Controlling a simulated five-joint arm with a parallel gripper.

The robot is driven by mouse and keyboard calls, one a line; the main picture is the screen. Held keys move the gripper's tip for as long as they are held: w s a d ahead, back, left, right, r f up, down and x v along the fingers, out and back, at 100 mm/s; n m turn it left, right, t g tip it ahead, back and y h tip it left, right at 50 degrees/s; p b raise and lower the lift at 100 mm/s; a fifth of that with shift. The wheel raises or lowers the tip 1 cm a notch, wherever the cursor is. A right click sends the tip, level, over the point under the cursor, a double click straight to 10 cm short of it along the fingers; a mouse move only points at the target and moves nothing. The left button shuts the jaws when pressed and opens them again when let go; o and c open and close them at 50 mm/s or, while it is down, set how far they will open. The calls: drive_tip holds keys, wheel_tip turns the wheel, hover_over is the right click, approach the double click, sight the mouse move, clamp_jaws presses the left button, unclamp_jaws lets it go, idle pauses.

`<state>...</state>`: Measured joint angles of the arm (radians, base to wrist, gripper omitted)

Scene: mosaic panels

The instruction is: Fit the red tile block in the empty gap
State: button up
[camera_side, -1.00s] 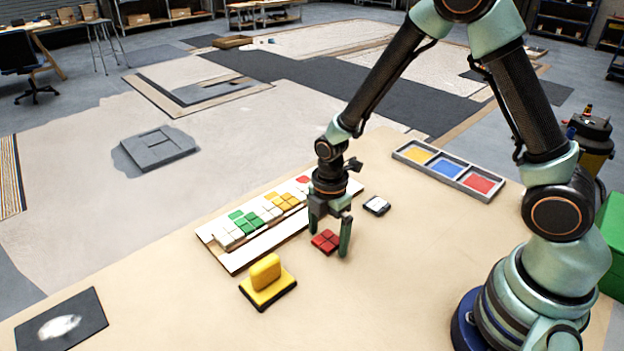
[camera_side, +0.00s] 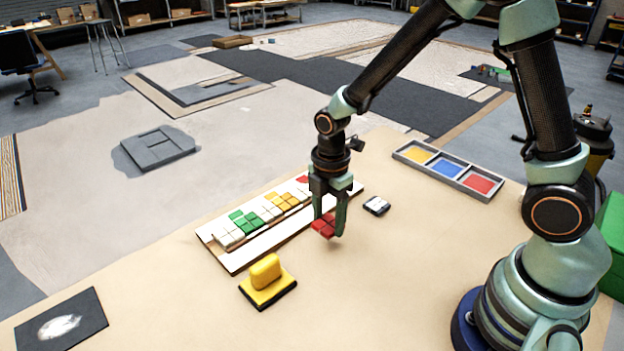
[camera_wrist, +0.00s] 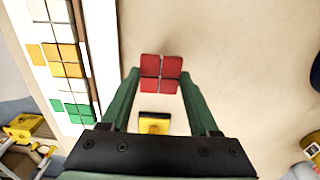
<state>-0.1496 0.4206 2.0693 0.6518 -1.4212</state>
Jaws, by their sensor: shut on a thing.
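The red tile block (camera_side: 323,226), a square of small red tiles, is between the fingers of my gripper (camera_side: 328,222) in the side view. My gripper is shut on it and holds it just above the table, close to the panel's front edge. In the wrist view the red tile block (camera_wrist: 161,73) shows between my fingertips (camera_wrist: 160,80). The mosaic panel (camera_side: 236,264) lies to the left with white, green and yellow tiles in a row and a red tile (camera_side: 302,180) near its far end. My gripper partly hides the far part of the row, so the gap is not clear.
A yellow block-handled tool (camera_side: 267,280) stands in front of the panel. A small dark-and-white item (camera_side: 376,205) lies right of my gripper. A grey tray (camera_side: 402,157) with yellow, blue and red compartments is at the back right. The table's front middle is clear.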

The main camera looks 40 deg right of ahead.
sight(328, 223)
wheel_tip(328, 223, up, 15)
drive_tip(key=w+d+f, duration=0.9)
drive_tip(key=w+d, duration=0.1)
drive_tip(key=w, duration=0.4)
drive_tip(key=shift+d, duration=0.2)
drive_tip(key=shift+f, duration=0.15)
drive_tip(key=shift+f, duration=2.75)
drive_tip(key=shift+f, duration=1.1)
drive_tip(key=o, duration=1.5)
